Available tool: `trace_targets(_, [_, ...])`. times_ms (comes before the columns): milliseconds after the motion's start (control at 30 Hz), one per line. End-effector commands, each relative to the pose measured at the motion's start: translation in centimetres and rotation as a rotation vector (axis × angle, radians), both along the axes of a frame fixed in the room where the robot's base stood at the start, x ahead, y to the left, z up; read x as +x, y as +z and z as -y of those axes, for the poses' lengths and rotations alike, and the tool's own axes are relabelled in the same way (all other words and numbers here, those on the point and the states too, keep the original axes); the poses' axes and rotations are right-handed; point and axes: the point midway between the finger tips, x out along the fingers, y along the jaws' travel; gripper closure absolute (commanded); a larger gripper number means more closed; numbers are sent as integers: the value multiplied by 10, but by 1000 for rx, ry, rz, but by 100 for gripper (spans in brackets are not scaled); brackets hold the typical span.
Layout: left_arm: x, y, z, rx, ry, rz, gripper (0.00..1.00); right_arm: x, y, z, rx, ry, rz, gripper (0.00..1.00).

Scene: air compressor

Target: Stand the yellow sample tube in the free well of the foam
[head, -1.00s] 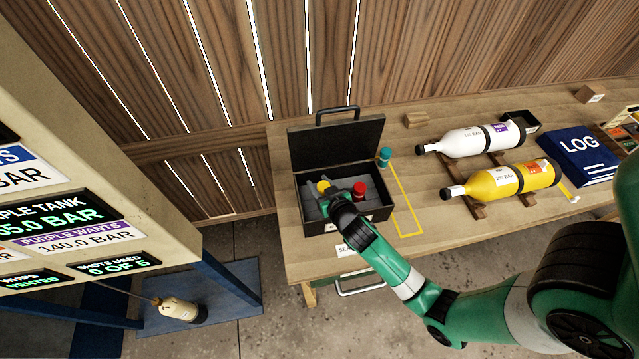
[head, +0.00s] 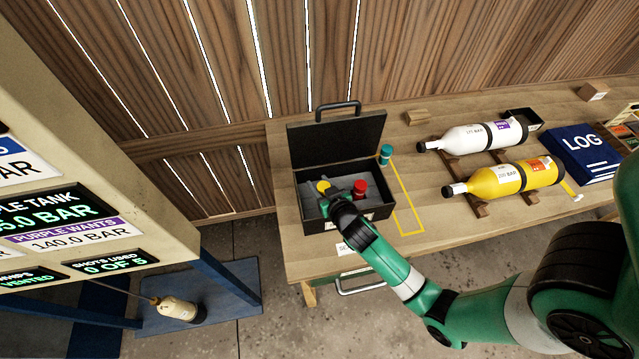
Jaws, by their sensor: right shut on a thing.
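The yellow sample tube (head: 323,186) shows its round yellow cap inside the open black case, at the left part of the grey foam (head: 312,206). My right gripper (head: 332,197) reaches into the case from the front and is shut on the yellow tube. The gripper hides the tube's lower part, so I cannot tell how deep it sits in a well. A red-capped tube (head: 360,188) stands in the foam just right of the gripper. The free well is not visible behind the gripper. My left gripper is not in view.
The case's raised lid (head: 337,143) stands behind the foam. A teal-capped tube (head: 385,154) stands right of the case by a yellow taped outline (head: 411,232). White (head: 470,138) and yellow (head: 505,181) bottles lie on wooden cradles further right, beside a blue log book (head: 583,156).

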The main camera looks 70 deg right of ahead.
Motion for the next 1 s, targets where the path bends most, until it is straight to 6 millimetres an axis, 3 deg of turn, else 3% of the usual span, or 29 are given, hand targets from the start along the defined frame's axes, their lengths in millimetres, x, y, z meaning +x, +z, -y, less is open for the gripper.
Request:
trace_targets(267, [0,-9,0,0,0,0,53,0,-10,0,0,0,0,100])
trace_targets(300, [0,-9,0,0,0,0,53,0,-10,0,0,0,0,53])
trace_targets(500, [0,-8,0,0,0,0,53,0,-9,0,0,0,-1,20])
trace_targets(833, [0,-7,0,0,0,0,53,-3,-8,-3,1,0,-3,20])
trace_targets(1000, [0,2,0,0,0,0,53,-21,4,-19,1,3,-4,20])
